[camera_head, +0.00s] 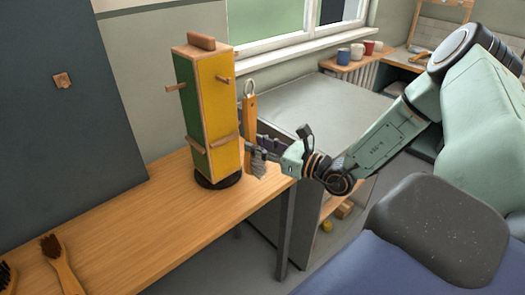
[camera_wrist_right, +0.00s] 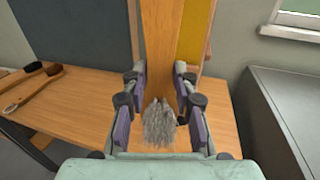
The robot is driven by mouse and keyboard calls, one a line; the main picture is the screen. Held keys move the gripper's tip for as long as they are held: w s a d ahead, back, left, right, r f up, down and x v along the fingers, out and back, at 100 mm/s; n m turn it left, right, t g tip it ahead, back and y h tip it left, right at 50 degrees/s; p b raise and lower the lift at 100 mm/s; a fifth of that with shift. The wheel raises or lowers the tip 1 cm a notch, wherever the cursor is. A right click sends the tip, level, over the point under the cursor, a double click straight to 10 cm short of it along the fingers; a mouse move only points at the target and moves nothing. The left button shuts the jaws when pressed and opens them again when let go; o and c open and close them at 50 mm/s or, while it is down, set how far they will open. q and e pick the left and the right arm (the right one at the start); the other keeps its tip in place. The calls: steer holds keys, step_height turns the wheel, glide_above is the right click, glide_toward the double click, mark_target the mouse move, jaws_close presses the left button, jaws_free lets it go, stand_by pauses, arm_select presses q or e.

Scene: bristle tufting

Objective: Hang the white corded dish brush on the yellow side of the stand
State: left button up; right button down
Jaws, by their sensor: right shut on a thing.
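The stand is a tall block with a green side (camera_head: 189,100) and a yellow side (camera_head: 217,112), upright on a dark round base on the table. A wooden peg (camera_head: 224,79) sticks out of the yellow side. My right gripper (camera_head: 257,151) is shut on the brush (camera_head: 250,112), just right of the yellow side. The brush is upright, its wooden handle and pale loop up, its greyish-white bristles down. Its handle (camera_wrist_right: 160,45) and bristles (camera_wrist_right: 159,126) show between my fingers (camera_wrist_right: 163,88) in the right wrist view. Contact with the stand cannot be told. My left gripper is out of view.
Two dark-bristled brushes (camera_head: 60,265) lie on the wooden table (camera_head: 130,235) at front left. A dark panel (camera_head: 60,130) stands behind it. The middle of the table is clear.

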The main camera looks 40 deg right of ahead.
mark_target(255, 143)
steer(key=shift+b+x, duration=0.6)
steer(key=shift+x, duration=0.2)
steer(key=shift+w+d+f+b, duration=0.1)
steer(key=shift+w+f+b, duration=0.2)
steer(key=shift+w+b, duration=0.4)
steer(key=shift+w+a+f+b, duration=0.1)
steer(key=shift+w+f+b, duration=0.05)
steer(key=shift+w+b, duration=0.75)
steer(key=shift+w+a+f+b, duration=0.1)
steer(key=shift+w+b, duration=0.75)
steer(key=shift+w, duration=0.2)
steer(key=shift+w+a+f+b, duration=0.1)
steer(key=shift+w+f+b, duration=0.05)
steer(key=shift+w+b, duration=0.75)
steer(key=c, duration=1)
jaws_free()
